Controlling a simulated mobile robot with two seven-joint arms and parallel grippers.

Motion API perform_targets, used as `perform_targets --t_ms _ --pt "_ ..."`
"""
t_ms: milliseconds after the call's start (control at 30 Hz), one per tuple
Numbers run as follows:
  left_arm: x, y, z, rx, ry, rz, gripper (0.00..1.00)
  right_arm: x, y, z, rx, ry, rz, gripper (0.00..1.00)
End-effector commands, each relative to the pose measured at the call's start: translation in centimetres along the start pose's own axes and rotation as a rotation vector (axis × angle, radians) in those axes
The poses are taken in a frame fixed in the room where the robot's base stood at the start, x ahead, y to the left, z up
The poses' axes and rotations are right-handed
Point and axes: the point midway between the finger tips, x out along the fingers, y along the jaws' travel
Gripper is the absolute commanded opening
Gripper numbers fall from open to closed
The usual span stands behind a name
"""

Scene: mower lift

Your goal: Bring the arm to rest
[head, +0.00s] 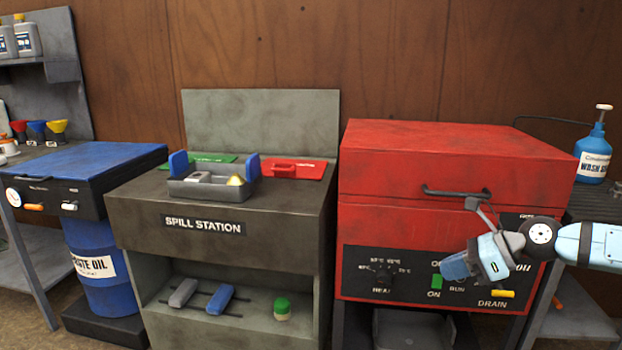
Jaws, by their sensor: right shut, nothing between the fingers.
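My right arm comes in from the right edge in front of the red parts washer (440,175). My right gripper (455,267) points left and is shut and empty, in front of the washer's black control panel (400,272). It hides part of the panel's lettering. The washer's lid is down, with a black handle (455,192) across its front. My left gripper is not in view.
A grey spill station (205,225) stands in the middle, with a grey tray (210,190) on top. A waste oil drum (95,265) is at the left. A blue wash bottle (593,155) stands at the right, behind my arm.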

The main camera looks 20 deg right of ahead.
Motion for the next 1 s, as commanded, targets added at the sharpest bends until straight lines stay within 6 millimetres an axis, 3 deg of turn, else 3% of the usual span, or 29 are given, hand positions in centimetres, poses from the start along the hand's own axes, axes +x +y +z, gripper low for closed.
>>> perform_targets --t_ms 33,133,300,400,700,1000 --pt "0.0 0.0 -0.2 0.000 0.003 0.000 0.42 3.0 2.7 -0.7 0.122 -0.064 0.088 0.00" --pt "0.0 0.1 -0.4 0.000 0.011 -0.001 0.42 7.2 7.4 -1.3 0.377 -0.173 0.232 0.00" --pt "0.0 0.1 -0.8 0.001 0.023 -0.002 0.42 11.9 14.8 -1.5 0.849 -0.318 0.459 0.00" --pt "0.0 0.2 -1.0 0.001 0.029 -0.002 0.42 13.6 18.6 -1.4 1.143 -0.379 0.582 0.00" --pt "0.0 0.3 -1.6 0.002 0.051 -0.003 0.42 15.6 26.9 -0.7 2.053 -0.469 0.921 0.00" --pt "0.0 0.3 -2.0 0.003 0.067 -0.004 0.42 15.5 30.7 -0.4 2.705 -0.441 1.165 0.00"
